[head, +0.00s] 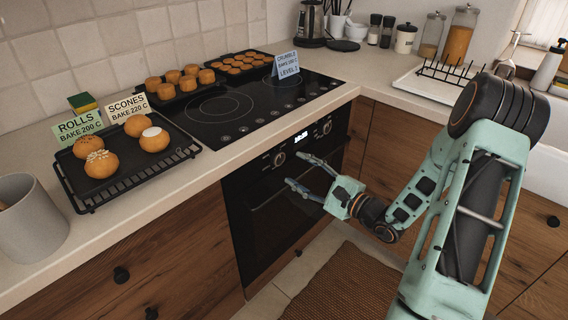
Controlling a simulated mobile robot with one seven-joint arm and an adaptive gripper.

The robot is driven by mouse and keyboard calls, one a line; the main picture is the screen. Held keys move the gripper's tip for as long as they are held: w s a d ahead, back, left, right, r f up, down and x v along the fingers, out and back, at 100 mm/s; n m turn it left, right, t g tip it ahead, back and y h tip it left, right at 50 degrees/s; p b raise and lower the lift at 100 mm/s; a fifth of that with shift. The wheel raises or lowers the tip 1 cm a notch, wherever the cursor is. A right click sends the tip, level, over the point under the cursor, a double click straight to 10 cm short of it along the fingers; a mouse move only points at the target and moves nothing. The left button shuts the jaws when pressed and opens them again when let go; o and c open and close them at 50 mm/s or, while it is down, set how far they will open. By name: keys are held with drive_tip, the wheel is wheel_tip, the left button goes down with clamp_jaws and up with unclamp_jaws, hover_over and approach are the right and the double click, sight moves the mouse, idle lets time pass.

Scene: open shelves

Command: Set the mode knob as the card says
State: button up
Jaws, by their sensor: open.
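The black built-in oven (262,205) has two round knobs on its front panel: a left knob (279,159) and a right knob (326,127). A lit display (300,137) sits between them. I cannot tell which is the mode knob or read their settings. A green card (78,127) reads "ROLLS BAKE 200 C". A cream card (127,106) reads "SCONES BAKE 220 C". A blue card (286,65) reads "CRUMBLE", a bake temperature too small to be sure of, and "LEVEL 1". My gripper (294,169) is open and empty in front of the oven, its fingers pointing left, near the left knob.
A rack (180,152) with several buns stands on the counter left of the black hob (228,112). Two dark trays with small baked pieces stand at the hob's back. A grey cup (30,225) stands at front left. A dish rack (440,75) is at right.

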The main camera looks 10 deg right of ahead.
sight(280, 159)
drive_tip(key=x, duration=0.6)
drive_tip(key=shift+c, duration=0.6)
drive_tip(key=c, duration=1)
drive_tip(key=shift+c, duration=0.2)
